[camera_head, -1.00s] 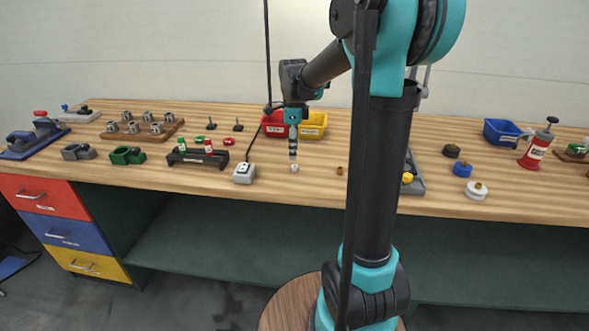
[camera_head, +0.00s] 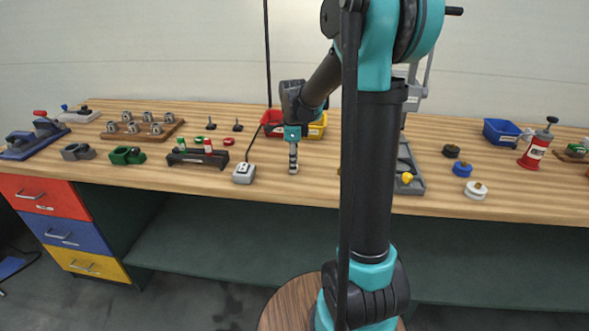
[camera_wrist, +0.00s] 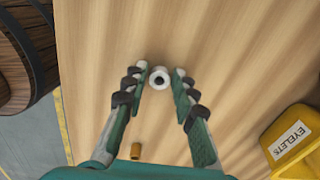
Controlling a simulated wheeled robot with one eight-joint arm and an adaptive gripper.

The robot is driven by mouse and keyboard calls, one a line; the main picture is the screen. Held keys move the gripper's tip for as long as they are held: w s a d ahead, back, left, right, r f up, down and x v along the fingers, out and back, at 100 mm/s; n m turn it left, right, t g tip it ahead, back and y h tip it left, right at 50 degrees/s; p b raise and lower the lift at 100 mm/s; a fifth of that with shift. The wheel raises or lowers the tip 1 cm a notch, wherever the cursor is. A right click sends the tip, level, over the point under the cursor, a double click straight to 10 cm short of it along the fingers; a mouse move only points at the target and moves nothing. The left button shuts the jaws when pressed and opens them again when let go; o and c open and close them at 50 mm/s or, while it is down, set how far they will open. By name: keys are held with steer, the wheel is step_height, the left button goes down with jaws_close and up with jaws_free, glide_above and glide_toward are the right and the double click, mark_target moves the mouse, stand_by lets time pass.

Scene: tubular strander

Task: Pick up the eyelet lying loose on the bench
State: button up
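The eyelet is a small pale ring (camera_wrist: 160,70) with a dark hole, lying on the wooden bench (camera_wrist: 215,45). In the wrist view it is between the tips of my gripper (camera_wrist: 157,88), slightly toward their far ends. My gripper's two fingers are open, with a gap visible on both sides of the eyelet. In the head view my gripper (camera_head: 293,172) points down low over the bench's front part and hides the eyelet there.
A small brass cylinder (camera_wrist: 135,151) lies close by on the bench. A yellow bin labelled EYELETS (camera_wrist: 289,138) is at the wrist view's lower right. In the head view, a grey switch box (camera_head: 244,173) stands left of my gripper, and a red bin (camera_head: 272,118) is behind.

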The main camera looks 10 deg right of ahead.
steer(key=c, duration=0.4)
steer(key=shift+o, duration=0.2)
steer(key=shift+r, duration=0.1)
